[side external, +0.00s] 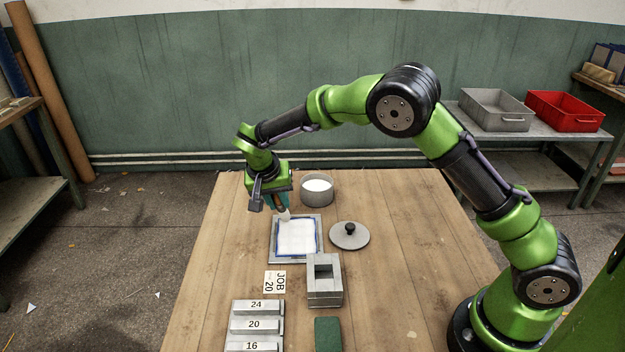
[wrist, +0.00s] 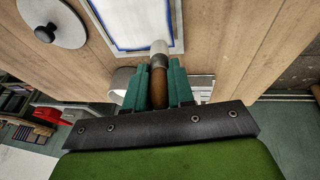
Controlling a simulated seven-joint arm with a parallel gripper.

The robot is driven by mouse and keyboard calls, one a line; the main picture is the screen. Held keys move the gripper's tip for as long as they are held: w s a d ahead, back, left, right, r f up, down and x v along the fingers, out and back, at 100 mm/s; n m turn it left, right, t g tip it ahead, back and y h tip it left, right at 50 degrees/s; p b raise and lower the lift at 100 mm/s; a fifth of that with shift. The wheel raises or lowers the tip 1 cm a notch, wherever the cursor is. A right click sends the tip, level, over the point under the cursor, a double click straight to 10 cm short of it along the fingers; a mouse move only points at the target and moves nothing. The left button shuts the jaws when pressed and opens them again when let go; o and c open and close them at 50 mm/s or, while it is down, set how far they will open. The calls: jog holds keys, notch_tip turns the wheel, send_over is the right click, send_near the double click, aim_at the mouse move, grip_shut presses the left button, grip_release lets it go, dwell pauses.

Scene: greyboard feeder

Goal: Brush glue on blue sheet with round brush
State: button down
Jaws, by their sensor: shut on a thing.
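The blue sheet (side external: 317,236) lies on a grey tray (side external: 271,259). White covers nearly all of the sheet, leaving a thin blue border. The sheet also shows in the wrist view (wrist: 115,48), at the top. An open grey pot (side external: 317,196) of white glue stands just behind and right of the gripper.
A round lid with a black knob (side external: 349,238) lies right of the tray. A grey square block with a hole (side external: 325,290) stands in front. A JOB 20 card (side external: 274,282), numbered blocks (side external: 256,325) and a green block (side external: 328,334) are nearer. The table's left side is clear.

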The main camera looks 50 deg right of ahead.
jog(key=shift+w+d, duration=0.35)
jog(key=shift+d, duration=0.05)
jog(key=shift+w+d+r, duration=0.1)
jog(key=shift+w+r, duration=0.05)
jog(key=shift+r, duration=3.9)
